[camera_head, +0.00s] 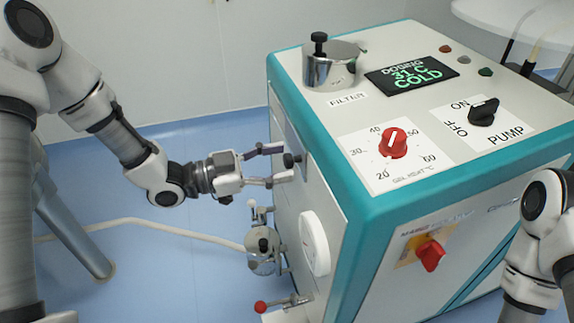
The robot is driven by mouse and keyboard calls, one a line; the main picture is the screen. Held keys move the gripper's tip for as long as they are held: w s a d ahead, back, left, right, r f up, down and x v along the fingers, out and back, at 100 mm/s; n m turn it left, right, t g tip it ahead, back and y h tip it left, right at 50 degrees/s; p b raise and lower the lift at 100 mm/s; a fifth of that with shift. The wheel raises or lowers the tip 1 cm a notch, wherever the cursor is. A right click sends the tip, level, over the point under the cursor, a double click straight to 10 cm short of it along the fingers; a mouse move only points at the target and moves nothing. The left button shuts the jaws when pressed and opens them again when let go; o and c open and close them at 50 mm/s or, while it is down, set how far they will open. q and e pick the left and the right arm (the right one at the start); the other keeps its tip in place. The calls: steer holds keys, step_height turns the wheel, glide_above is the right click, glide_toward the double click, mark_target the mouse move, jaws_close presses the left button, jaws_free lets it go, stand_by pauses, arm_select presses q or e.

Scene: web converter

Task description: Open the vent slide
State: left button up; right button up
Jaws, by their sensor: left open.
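A small black knob (291,160) sticks out from the upper left side of the white and teal machine. It appears to belong to the vent slide, whose grey plate (283,128) shows partly behind it. My left gripper (279,163) is open, with one finger above the knob and one below it. The fingertips are close to the knob; I cannot tell whether they touch it. How far the slide is open cannot be told. My right arm shows at the lower right edge, with its gripper out of the picture.
Below my left gripper, the machine's side carries a glass vessel (263,252), a round white dial (314,243) and a red-knobbed lever (283,303). The top has a metal filter pot (331,66), a display reading 31 C COLD (411,75), a red dial (393,143) and a black pump switch (484,112).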

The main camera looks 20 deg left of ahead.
arm_select(q)
steer(key=shift+x, duration=1.05)
jaws_close()
steer(key=w+a+p, duration=0.2)
steer(key=w+a, duration=0.5)
steer(key=w, duration=0.4)
steer(key=shift+a+p, duration=0.25)
steer(key=shift+p, duration=0.15)
jaws_free()
